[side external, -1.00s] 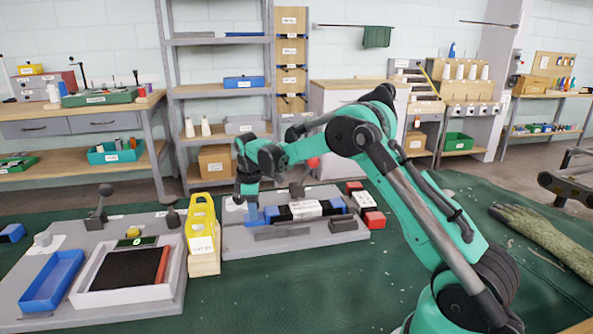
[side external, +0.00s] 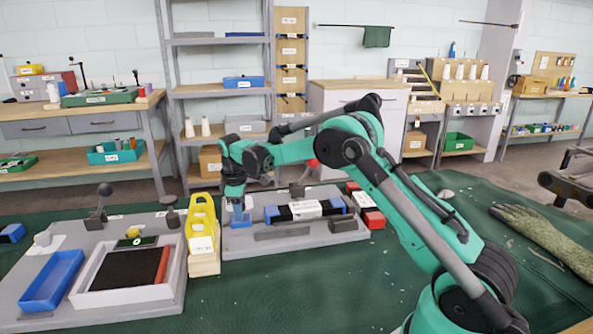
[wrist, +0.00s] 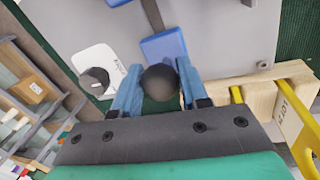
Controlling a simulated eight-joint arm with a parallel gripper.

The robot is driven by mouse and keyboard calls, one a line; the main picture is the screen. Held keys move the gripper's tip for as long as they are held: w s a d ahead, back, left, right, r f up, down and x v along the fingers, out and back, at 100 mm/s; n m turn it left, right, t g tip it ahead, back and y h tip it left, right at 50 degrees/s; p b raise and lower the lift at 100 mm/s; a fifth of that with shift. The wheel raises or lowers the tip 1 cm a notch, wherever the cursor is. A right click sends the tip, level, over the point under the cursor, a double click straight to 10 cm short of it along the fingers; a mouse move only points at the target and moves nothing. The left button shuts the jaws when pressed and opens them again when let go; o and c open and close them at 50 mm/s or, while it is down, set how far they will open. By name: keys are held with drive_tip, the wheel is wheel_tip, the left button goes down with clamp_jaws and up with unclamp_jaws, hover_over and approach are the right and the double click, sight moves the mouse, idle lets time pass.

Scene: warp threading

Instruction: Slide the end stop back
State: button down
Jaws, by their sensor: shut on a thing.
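My gripper (side external: 238,206) points down over the left end of the grey fixture (side external: 290,238). In the wrist view its two blue fingers (wrist: 159,70) are on either side of a dark round knob (wrist: 161,83), closed on it. The end stop appears to be the blue block (wrist: 163,47) just beyond the knob; it also shows under my gripper in the side view (side external: 241,220). A dark bar (wrist: 152,14) runs away from the block. A gap separates this block from another blue block (side external: 271,214) at the dark strip. The knob's join to the block is hidden.
The yellow-topped wooden stand (side external: 203,245) is close to the left of my gripper. A white plate with a dark knob (wrist: 94,80) lies on the other side. Red and white blocks (side external: 374,218) stand at the fixture's right end. Green cloth in front is clear.

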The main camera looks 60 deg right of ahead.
drive_tip(key=shift+s, duration=0.1)
drive_tip(key=shift+c, duration=2.4)
unclamp_jaws()
